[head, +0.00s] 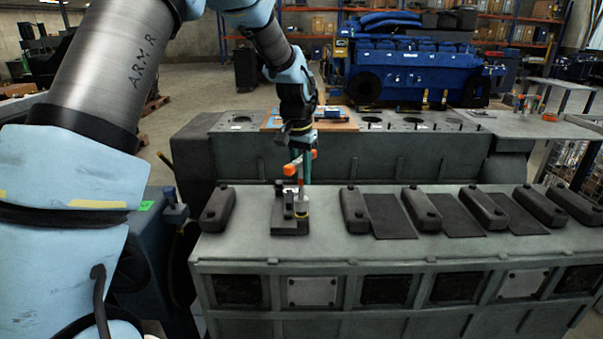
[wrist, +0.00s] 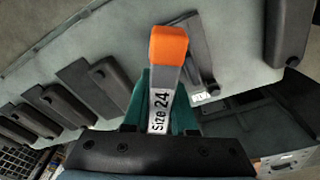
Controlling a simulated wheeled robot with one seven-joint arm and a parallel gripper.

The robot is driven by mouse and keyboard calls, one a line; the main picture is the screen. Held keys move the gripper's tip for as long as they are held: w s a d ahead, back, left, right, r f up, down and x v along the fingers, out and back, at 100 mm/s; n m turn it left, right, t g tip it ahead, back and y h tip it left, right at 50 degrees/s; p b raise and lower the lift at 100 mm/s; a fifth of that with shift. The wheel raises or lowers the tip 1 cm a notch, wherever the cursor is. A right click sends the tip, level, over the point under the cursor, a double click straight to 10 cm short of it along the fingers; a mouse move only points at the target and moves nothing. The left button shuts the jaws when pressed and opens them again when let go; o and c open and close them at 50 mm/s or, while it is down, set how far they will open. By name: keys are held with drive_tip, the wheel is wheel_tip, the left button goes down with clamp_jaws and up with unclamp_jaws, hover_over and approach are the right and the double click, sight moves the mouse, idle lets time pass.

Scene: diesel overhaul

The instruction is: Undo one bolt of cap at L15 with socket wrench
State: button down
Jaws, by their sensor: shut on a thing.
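My gripper (head: 301,153) is shut on a socket wrench (head: 301,190). The wrench has orange handle ends and hangs upright, socket down. In the wrist view its grey handle (wrist: 163,95) reads "Size 24" and ends in orange, between my gripper's teal fingers (wrist: 160,108). The wrench's lower end is at a dark cap (head: 290,225) on the engine block's top. Whether the socket is seated on a bolt is too small to tell. No L15 mark is readable on the cap.
More dark caps (head: 354,208) stand in a row along the grey block (head: 250,250), with flat dark plates between some. Another dark cap (head: 217,207) is to the left. Behind is a second grey block (head: 370,160) with a wooden board (head: 338,126) on top.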

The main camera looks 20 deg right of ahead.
idle(0.4)
drive_tip(key=shift+f+b, duration=0.6)
drive_tip(key=shift+f, duration=0.2)
drive_tip(key=n, duration=0.3)
drive_tip(key=shift+r, duration=0.15)
drive_tip(key=c, duration=1.3)
unclamp_jaws()
clamp_jaws()
drive_tip(key=shift+r, duration=0.1)
drive_tip(key=shift+r+p, duration=1.3)
drive_tip(key=shift+r, duration=0.3)
